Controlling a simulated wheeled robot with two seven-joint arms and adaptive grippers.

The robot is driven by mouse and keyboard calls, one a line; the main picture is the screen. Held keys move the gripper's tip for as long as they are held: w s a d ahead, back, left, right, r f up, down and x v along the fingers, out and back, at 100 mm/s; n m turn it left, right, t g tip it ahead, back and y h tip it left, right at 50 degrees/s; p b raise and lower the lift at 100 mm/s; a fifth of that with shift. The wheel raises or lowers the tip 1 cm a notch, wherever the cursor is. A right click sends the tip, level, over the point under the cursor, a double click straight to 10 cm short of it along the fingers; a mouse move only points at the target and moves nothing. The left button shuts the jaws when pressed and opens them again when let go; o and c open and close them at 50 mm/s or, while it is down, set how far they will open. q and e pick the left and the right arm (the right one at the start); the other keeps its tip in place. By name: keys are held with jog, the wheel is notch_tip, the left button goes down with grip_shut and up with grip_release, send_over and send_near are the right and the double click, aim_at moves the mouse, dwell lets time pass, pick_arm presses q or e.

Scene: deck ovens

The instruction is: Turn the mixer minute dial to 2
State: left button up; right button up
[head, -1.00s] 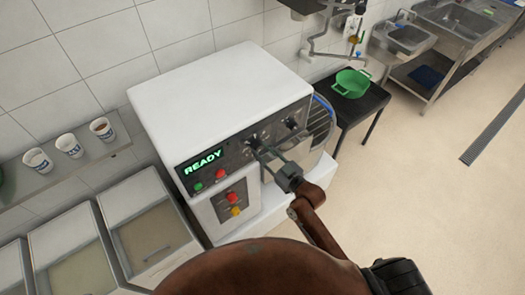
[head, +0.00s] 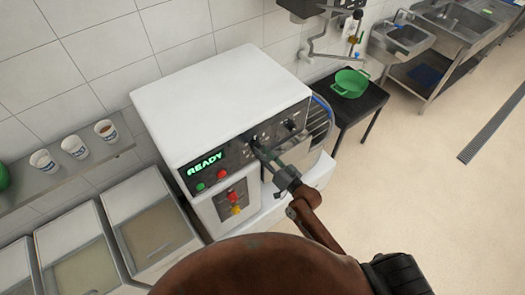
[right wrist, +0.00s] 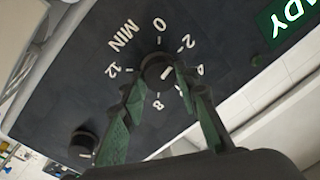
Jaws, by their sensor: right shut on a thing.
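The mixer (head: 222,95) is a white box with a dark front panel and a green READY display (head: 205,164). My right gripper (head: 259,150) reaches the panel right of the display. In the right wrist view its green fingers (right wrist: 156,82) are shut on the black minute dial (right wrist: 154,66), one on each side. The scale around the dial reads MIN, 0, 2, 8 and 12; a number between 2 and 8 is partly covered by a finger. The dial's white mark slants up and right, roughly between 2 and that covered number. My left gripper is not in view.
A second black knob (head: 290,124) is right of the held dial; it also shows in the right wrist view (right wrist: 83,144). Green and red buttons (head: 222,174) are below the display. A shelf (head: 90,160) with cups is left. A green pot (head: 350,83) stands on a dark table.

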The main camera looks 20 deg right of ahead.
jog(key=shift+m, duration=0.6)
jog(key=o, duration=1.2)
jog(key=shift+c, duration=0.2)
jog(key=v, duration=1.2)
